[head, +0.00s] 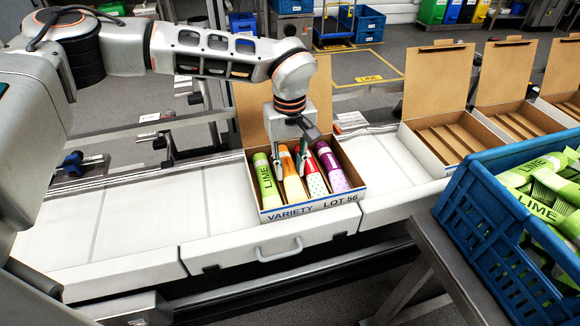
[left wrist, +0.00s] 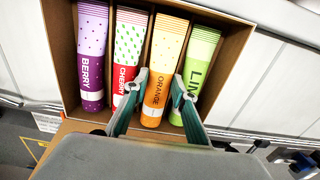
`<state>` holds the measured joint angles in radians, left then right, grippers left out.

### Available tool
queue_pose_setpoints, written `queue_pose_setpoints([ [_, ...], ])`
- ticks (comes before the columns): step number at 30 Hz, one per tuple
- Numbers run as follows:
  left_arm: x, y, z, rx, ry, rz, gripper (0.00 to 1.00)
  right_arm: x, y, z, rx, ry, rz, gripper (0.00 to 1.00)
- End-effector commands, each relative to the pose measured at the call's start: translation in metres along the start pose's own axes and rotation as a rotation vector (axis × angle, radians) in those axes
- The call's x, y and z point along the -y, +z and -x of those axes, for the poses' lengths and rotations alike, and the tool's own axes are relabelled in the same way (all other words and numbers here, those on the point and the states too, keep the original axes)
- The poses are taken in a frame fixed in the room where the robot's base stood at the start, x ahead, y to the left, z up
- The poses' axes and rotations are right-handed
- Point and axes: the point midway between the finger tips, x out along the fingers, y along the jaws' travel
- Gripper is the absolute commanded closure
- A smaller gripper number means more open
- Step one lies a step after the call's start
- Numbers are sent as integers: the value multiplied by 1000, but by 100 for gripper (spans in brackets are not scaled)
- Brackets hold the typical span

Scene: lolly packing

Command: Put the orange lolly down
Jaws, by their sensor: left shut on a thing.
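My left gripper (head: 292,168) reaches down into the open variety box (head: 310,207) on the conveyor. It is shut on the orange lolly (left wrist: 161,68), one finger on each side of it. The orange lolly (head: 293,189) lies lengthwise in the box, between the green lime lolly (head: 266,183) and the red cherry lolly (head: 312,180). The purple berry lolly (head: 333,170) lies at the right end of the box. In the left wrist view all these lollies lie side by side. Whether the orange lolly touches the box floor cannot be told. My right gripper is not in view.
A blue crate (head: 473,208) of lime lollies (head: 545,205) stands at the front right. Open, empty boxes (head: 437,152) with dividers stand along the conveyor to the right. The white conveyor (head: 130,215) left of the variety box is clear.

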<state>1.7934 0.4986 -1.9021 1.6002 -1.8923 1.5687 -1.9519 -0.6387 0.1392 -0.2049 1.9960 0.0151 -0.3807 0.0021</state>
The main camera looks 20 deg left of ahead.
Motion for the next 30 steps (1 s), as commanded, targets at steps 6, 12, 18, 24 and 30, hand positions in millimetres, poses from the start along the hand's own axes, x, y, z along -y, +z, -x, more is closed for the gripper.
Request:
queue_pose_setpoints([
  [6,-1,0,-1,-2,2,0,97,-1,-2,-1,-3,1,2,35],
  [12,0,0,-5,-1,1,1,97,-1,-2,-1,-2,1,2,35],
  [18,0,0,-10,-1,1,1,97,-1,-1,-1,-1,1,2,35],
  [24,-1,0,-12,-2,2,1,97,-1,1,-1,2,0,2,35],
  [30,0,0,-13,-1,1,1,57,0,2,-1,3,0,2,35],
])
